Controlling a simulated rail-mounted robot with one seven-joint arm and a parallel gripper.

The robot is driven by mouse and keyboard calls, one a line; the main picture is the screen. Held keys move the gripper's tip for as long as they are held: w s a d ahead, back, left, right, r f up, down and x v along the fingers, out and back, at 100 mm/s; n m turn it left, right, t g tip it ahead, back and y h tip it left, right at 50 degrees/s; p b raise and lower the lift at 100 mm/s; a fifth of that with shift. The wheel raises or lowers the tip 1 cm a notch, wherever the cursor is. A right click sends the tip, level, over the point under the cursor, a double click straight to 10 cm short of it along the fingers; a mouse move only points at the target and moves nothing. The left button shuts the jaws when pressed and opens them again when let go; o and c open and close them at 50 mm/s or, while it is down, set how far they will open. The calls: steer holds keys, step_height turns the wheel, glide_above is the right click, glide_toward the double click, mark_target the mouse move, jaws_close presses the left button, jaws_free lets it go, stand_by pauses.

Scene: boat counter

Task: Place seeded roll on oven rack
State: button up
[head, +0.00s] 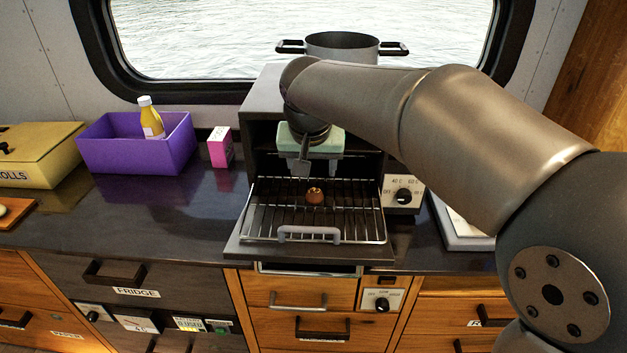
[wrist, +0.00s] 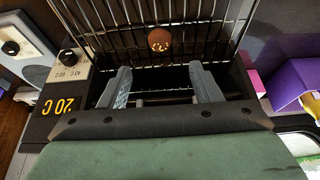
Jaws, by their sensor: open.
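The seeded roll (head: 314,196) is a small round brown bun with pale seeds on top. It rests on the wire oven rack (head: 268,222), which is pulled out over the lowered oven door. In the wrist view the roll (wrist: 159,39) sits on the rack's bars, beyond the fingertips and apart from them. My gripper (head: 318,168) is at the mouth of the oven (head: 262,118), above and behind the roll. In the wrist view my gripper's two fingers (wrist: 163,76) are spread wide with nothing between them.
A pot (head: 342,46) stands on top of the oven. Left of it are a pink box (head: 221,147), a purple bin (head: 128,157) holding a yellow bottle (head: 151,118), and a yellow rolls box (head: 45,150). An oven dial (head: 403,196) is right of the rack.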

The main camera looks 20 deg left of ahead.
steer(key=shift+v, duration=0.8)
steer(key=shift+d, duration=0.15)
steer(key=s+d+f+g+h, duration=0.1)
steer(key=s+d+f, duration=0.2)
steer(key=d, duration=0.9)
steer(key=s+d+f+m+g, duration=0.1)
steer(key=s+d+f, duration=0.5)
steer(key=s+d, duration=0.3)
steer(key=s+d+f+m+g, duration=0.1)
steer(key=s+d+f, duration=0.5)
steer(key=s+d, duration=0.3)
steer(key=shift+s+d+f+m+g, duration=0.3)
steer(key=shift+s+d+g, duration=0.1)
steer(key=shift+d, duration=0.2)
